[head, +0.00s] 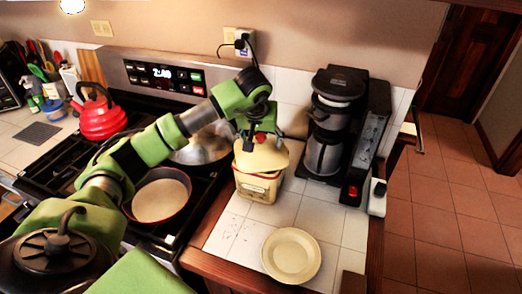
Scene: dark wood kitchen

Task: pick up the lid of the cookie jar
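The cookie jar (257,189) is a cream, square-sided jar with red trim, standing on the white tiled counter just left of the coffee maker. Its cream lid (268,157), with a red knob, is at the jar's top and looks tilted and a little off the rim. My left gripper (261,131) points down at the knob, with its dark fingers around it, and appears shut on the lid. The fingers and the arm hide part of the knob and contact. My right gripper is not in view.
A black coffee maker (338,125) stands close to the right of the jar. A cream plate (291,255) lies in front. On the stove at left are a pan (160,200), a metal bowl (205,147) and a red kettle (101,117). Bare tiles lie around the plate.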

